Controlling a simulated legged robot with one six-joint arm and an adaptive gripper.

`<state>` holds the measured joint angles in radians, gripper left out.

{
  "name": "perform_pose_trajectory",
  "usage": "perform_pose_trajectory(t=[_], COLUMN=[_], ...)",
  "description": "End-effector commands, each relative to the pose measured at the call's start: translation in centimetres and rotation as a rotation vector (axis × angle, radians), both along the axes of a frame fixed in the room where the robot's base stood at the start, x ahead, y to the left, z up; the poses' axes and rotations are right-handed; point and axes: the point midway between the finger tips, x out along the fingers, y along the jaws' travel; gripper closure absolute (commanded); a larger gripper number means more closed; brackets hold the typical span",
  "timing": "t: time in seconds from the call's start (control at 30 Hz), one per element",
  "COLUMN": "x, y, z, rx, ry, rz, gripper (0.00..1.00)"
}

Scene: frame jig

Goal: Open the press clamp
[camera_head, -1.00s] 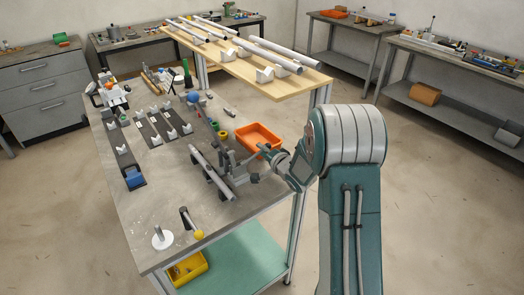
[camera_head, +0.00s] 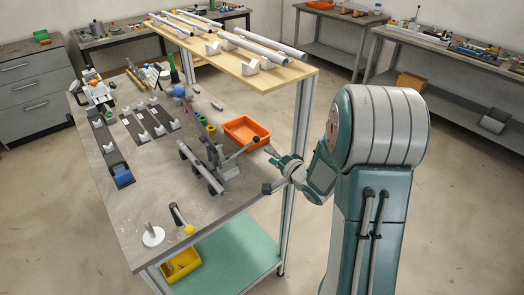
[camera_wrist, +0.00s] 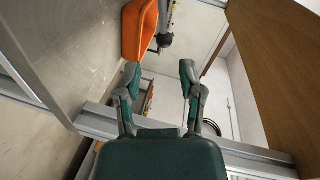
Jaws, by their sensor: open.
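The press clamp (camera_head: 229,168) is a grey fixture near the right edge of the bench, beside a grey tube held on a dark rail (camera_head: 201,167). Its lever (camera_head: 243,148) slants up and to the right and ends in a dark knob. In the wrist view the round dark knob (camera_wrist: 164,41) shows beyond my fingertips, beside the orange bin.
The orange bin (camera_head: 246,123) stands on the bench just behind the lever. A wooden shelf (camera_head: 290,77) with pale tubes rises behind it on metal posts. A white round stand (camera_head: 153,237) and a yellow-tipped tool (camera_head: 188,229) are at the near edge. Floor lies free left of the bench.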

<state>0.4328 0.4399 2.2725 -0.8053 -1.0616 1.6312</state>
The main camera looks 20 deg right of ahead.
Motion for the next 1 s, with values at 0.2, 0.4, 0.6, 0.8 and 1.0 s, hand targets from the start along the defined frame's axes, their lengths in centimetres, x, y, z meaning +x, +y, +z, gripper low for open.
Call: perform_pose_trajectory(t=[0.2,0.4,0.6,0.8,1.0], x=[-1.1,-1.1,-1.0,-1.1,-2.9], y=[-0.3,-0.3,-0.2,-0.1,0.1], z=[0.2,0.2,0.2,2.5,6.6], rx=[0.0,0.0,-0.002,-0.185,-0.516], ry=[-0.001,0.0,0.0,0.027,0.128], rz=[0.001,0.001,0.0,-0.042,-0.104], gripper=[0.5,0.5,0.5,0.5,0.5])
